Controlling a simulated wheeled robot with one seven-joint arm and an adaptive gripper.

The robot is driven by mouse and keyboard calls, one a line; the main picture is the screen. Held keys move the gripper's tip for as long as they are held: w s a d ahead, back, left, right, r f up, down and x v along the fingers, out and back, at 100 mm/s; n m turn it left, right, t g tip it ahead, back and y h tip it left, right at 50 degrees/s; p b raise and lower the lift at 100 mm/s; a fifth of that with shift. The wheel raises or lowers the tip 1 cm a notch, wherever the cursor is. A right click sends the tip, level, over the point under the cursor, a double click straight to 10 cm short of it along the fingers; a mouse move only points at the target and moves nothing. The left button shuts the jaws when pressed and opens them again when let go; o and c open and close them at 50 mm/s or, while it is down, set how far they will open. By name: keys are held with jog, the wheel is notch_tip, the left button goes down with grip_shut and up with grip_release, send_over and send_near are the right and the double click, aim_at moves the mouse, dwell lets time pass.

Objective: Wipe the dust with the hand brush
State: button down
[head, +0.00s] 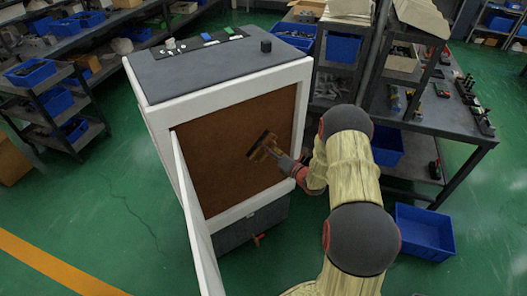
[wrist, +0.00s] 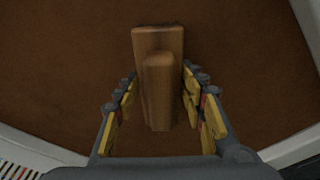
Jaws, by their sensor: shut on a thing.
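The hand brush (head: 262,145) is in front of the brown inner face (head: 215,168) of a white-framed machine. In the wrist view its wooden handle (wrist: 158,98) lies between the yellow-padded fingers, and its wider wooden head (wrist: 158,36) points away from me. My gripper (head: 281,158) is shut on the handle. The bristles are hidden in the wrist view. The brown face also fills most of the wrist view (wrist: 70,60). It looks evenly brown, and I cannot tell dust from bare surface. I cannot tell whether the bristles touch it.
The machine has a dark top (head: 215,62) with knobs and buttons, and an open white door (head: 190,215) at its left. A dark table (head: 435,125) with small parts stands to the right. A blue bin (head: 425,232) is on the floor. Green floor lies clear at lower left.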

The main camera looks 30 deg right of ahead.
jog(key=shift+w+d+r+b, duration=0.15)
jog(key=shift+d+b, duration=0.15)
jog(key=shift+d, duration=1.6)
jog(key=shift+w+d+b, duration=0.2)
jog(key=shift+d+b, duration=0.15)
jog(key=shift+d, duration=1.55)
jog(key=shift+w+d+r+b, duration=0.15)
jog(key=shift+d+b, duration=0.15)
jog(key=shift+d, duration=1.6)
jog(key=shift+f, duration=0.1)
jog(key=shift+s+d, duration=0.1)
jog(key=shift+d, duration=0.05)
jog(key=c, duration=2.6)
grip_release()
jog(key=shift+p+v, duration=0.35)
jog(key=shift+v, duration=0.7)
jog(key=s, duration=0.4)
jog(key=shift+f+p, duration=0.25)
jog(key=shift+p, duration=0.15)
